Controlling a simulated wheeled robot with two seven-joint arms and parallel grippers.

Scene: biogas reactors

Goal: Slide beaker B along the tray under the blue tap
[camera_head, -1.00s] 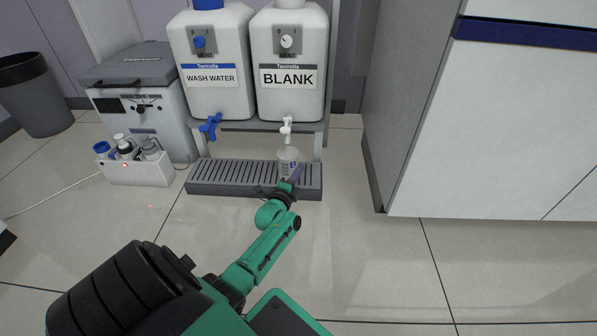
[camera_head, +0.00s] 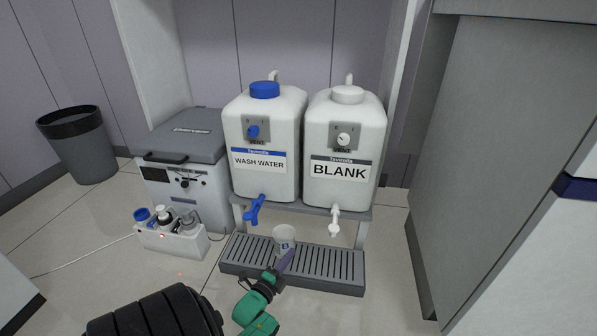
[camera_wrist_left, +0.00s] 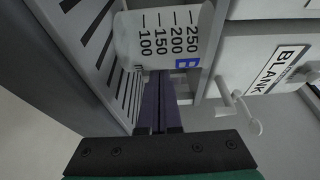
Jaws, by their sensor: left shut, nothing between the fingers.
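Beaker B (camera_head: 284,235), a small white cup with a blue B label, stands upright on the grey slotted tray (camera_head: 335,268). It is between the two taps, a little to the right of the blue tap (camera_head: 255,209) and left of the white tap (camera_head: 335,222). My left gripper (camera_head: 288,259) is shut and empty, its purple fingers against or very close to the beaker's right front side. In the left wrist view the closed fingertips (camera_wrist_left: 158,82) are at the beaker's wall (camera_wrist_left: 150,38), beside its volume marks; contact is unclear. My right gripper is not in view.
The WASH WATER tank (camera_head: 262,150) and BLANK tank (camera_head: 342,150) stand on a shelf above the tray. A grey box (camera_head: 185,165) and a small bottle holder (camera_head: 172,242) are to the left. A cabinet (camera_head: 480,150) is at the right. The tray's right half is clear.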

